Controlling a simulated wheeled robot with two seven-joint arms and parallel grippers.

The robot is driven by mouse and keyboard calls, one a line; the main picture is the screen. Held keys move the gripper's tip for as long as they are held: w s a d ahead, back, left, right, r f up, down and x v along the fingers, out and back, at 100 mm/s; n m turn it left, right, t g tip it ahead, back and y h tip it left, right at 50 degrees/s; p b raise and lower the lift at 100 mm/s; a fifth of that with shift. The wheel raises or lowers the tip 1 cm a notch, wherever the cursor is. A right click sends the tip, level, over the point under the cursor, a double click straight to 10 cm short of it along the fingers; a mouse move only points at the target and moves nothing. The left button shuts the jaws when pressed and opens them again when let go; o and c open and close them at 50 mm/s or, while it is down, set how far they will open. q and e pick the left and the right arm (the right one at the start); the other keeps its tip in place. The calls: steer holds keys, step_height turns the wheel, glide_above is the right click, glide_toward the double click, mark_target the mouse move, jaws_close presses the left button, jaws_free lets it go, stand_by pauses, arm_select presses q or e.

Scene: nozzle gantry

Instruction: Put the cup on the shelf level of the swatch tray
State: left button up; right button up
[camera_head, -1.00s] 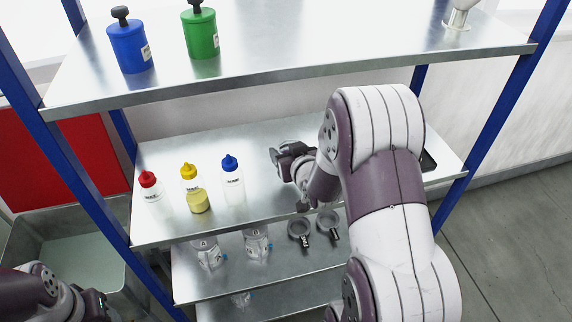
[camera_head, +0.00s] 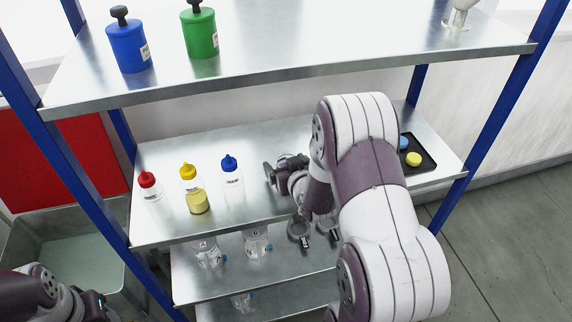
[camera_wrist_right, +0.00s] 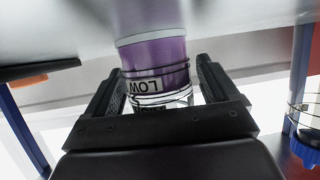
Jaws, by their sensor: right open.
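In the right wrist view, which is upside down, a clear cup (camera_wrist_right: 160,60) with purple contents and a "LOW" label is between the spread fingers of my right gripper (camera_wrist_right: 158,92). Its base end is at the shelf surface; I cannot tell if it touches. In the head view the cup is not visible. My right gripper (camera_head: 270,174) is open over the middle shelf (camera_head: 262,140), right of the blue-capped bottle. The black swatch tray (camera_head: 428,165) with blue and yellow swatches lies at that shelf's right end, partly behind my arm. My left arm shows at lower left, its fingers out of view.
Bottles with red (camera_head: 147,179), yellow (camera_head: 188,171) and blue (camera_head: 229,163) caps stand on the middle shelf's left. Blue (camera_head: 128,46) and green (camera_head: 201,33) containers stand on the upper shelf. Clear vessels and round-headed tools (camera_head: 299,231) are on the lower shelf. Blue posts (camera_head: 490,115) flank the shelves.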

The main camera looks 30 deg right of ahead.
steer(key=shift+r, duration=0.2)
steer(key=shift+s+r, duration=0.1)
steer(key=shift+s, duration=0.1)
steer(key=v, duration=1)
steer(key=shift+s+r, duration=0.15)
steer(key=shift+s, duration=0.15)
steer(key=shift+s+a, duration=0.15)
steer(key=shift+s, duration=0.2)
steer(key=s+a+f+n+g+y, duration=0.2)
steer(key=s+a+g, duration=0.7)
steer(key=g, duration=0.3)
steer(key=shift+a+f, duration=0.3)
steer(key=shift+a, duration=0.35)
